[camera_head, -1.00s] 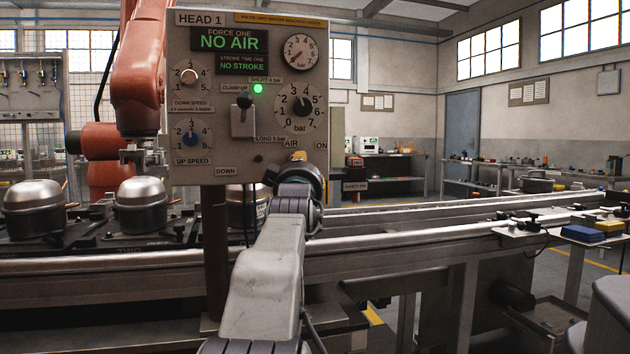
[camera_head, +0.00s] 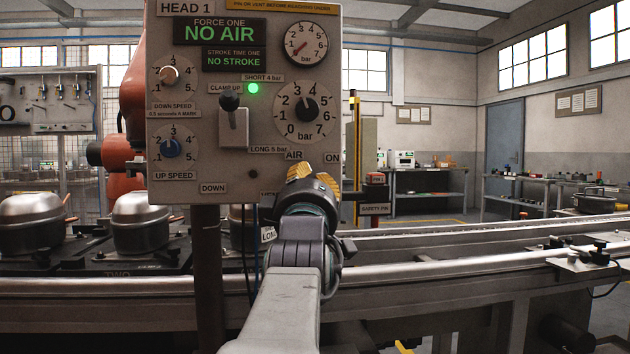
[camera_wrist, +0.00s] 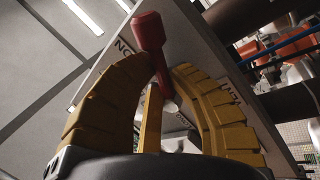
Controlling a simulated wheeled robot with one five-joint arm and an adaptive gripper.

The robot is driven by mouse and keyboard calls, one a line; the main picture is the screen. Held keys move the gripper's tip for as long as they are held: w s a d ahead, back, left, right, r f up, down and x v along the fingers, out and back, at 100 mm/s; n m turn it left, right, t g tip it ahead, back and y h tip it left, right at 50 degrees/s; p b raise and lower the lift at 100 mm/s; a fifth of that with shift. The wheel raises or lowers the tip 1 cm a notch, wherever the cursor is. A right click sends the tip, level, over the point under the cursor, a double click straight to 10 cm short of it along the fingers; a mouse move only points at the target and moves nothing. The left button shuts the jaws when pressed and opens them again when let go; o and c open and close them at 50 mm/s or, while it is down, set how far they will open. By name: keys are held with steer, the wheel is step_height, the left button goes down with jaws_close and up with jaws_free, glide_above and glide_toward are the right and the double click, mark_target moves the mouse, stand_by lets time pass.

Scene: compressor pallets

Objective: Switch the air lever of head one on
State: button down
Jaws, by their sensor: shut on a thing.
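The air lever (camera_wrist: 150,32) has a red handle and shows in the wrist view, standing out from the panel between an ON label and a VENT label. My gripper (camera_wrist: 166,74) has yellow ribbed fingers, one on each side of the lever, and is shut on it below its thick red end. In the head view my gripper (camera_head: 312,180) is at the lower right of the grey HEAD 1 panel (camera_head: 225,187), under the AIR and ON labels. There my gripper hides the lever. The panel's green display (camera_head: 220,32) reads NO AIR.
The panel also carries a clamp lever (camera_head: 231,120), dials and knobs left of and above my gripper. A conveyor rail (camera_head: 450,262) runs below it. Compressors (camera_head: 141,222) stand on pallets at left. A red-orange robot arm (camera_head: 132,90) stands behind the panel.

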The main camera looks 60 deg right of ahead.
steer(key=c, duration=1.2)
jaws_free()
steer(key=shift+o, duration=0.2)
steer(key=shift+a, duration=0.1)
steer(key=v, duration=0.7)
steer(key=shift+a, duration=0.15)
steer(key=shift+s+f, duration=0.1)
steer(key=shift+s, duration=0.05)
steer(key=shift+c, duration=0.2)
